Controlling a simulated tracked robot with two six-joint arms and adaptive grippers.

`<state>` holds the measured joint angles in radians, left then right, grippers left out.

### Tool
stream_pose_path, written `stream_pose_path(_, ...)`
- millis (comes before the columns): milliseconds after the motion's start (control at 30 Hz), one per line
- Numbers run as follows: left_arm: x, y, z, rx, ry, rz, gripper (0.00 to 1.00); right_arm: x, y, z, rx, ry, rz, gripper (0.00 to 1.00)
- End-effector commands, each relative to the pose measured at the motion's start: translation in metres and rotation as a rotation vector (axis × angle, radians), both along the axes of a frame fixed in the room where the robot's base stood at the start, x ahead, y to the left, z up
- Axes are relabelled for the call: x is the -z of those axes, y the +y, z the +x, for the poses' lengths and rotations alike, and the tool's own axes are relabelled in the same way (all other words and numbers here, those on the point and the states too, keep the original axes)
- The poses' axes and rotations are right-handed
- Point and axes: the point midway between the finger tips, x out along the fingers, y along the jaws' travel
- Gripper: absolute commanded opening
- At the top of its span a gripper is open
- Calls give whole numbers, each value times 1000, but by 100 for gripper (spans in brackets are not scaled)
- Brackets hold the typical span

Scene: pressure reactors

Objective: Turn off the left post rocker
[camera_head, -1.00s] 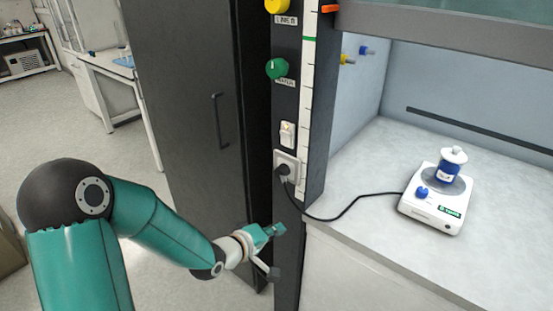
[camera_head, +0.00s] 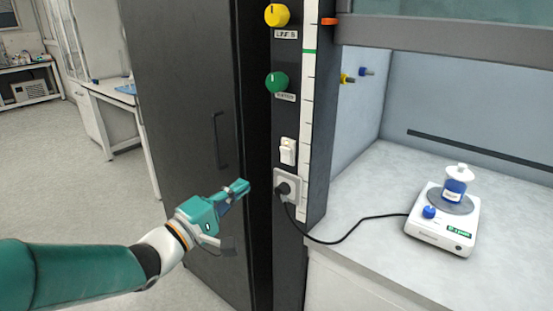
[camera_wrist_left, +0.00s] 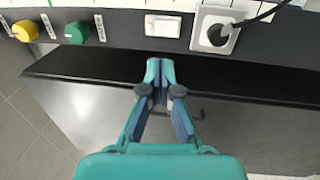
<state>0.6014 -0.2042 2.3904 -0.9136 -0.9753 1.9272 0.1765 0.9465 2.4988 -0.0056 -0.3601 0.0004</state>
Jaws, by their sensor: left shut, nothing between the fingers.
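The post rocker (camera_head: 287,151) is a small white switch on the dark left post (camera_head: 290,110) of the fume hood, below the green knob and just above the socket. It also shows in the left wrist view (camera_wrist_left: 163,26), at the top, ahead of the fingers. My left gripper (camera_head: 241,187) is shut and empty, left of the post and lower than the rocker, apart from it. In the left wrist view its fingertips (camera_wrist_left: 160,70) meet at the middle, over the dark cabinet edge. My right gripper is not in view.
A yellow knob (camera_head: 277,15) and a green knob (camera_head: 276,82) sit above the rocker. A plug with a black cable fills the socket (camera_head: 287,186) below it. The cable runs to a white stirrer (camera_head: 440,228) bearing a blue bottle. A dark cabinet (camera_head: 180,90) stands left.

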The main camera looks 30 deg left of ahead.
Motion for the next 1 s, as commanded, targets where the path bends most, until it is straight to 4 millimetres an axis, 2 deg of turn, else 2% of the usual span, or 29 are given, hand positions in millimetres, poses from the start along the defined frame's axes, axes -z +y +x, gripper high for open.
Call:
stream_pose_path(167, -3, -4, 25, 5, 1, -2, 0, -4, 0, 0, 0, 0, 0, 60)
stream_pose_path(600, -14, -10, 109, 2, 3, -1, 0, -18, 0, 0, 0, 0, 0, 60)
stream_pose_path(800, -15, -11, 128, 0, 3, 0, 0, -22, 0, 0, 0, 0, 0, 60)
stream_pose_path(1000, -16, -10, 132, -1, 2, 1, 0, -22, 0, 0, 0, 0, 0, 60)
